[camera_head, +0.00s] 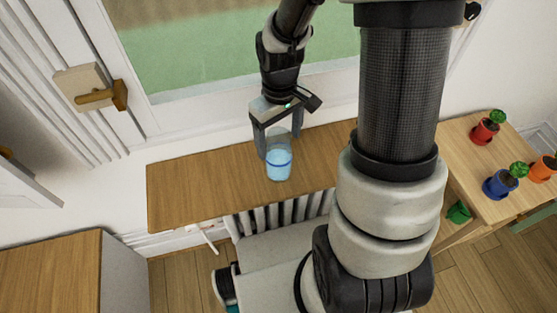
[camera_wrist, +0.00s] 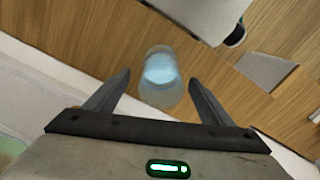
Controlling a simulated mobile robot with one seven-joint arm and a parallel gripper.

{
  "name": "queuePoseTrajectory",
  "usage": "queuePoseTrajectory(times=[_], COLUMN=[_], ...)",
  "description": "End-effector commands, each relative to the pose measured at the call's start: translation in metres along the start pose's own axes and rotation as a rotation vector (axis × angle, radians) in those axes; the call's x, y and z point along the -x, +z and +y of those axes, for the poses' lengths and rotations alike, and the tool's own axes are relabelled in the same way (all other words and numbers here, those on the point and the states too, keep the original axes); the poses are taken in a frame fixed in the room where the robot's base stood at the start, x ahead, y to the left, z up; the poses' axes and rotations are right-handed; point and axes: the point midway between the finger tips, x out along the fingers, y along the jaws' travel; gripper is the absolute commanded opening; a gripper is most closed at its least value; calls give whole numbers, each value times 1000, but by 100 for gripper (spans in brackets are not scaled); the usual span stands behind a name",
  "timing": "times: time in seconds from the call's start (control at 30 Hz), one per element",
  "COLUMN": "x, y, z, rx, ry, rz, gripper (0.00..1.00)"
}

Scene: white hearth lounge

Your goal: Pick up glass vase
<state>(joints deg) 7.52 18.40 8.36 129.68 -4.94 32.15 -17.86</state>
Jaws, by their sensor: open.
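A clear, bluish glass vase (camera_head: 279,162) stands upright on the wooden sill shelf below the window, with a blue band and pale blue lower part. It also shows in the wrist view (camera_wrist: 161,76), between and slightly beyond the fingertips. My gripper (camera_head: 278,147) is open, its fingers pointing down around the upper part of the vase. In the wrist view my gripper (camera_wrist: 160,80) has one finger on each side of the vase, with gaps visible on both sides. Nothing is held.
The wooden shelf (camera_head: 190,185) is clear to the left of the vase. The window (camera_head: 220,60) is close behind, and a radiator (camera_head: 290,210) sits below. Potted cacti, one in a red pot (camera_head: 485,132) and one in a blue pot (camera_head: 499,185), stand on a wooden table at right.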

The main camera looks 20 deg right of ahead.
Motion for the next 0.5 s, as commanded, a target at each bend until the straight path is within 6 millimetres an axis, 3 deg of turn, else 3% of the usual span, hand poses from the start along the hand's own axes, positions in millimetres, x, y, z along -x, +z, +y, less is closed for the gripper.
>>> queuePoseTrajectory(times=[0.03,0.2,0.5], x=[-12,-34,-38], y=[1,0,0], z=[-2,-2,-2], rx=[1,1,0], ry=[-2,-1,0], rz=[-4,-3,-1], gripper=[76,76,76])
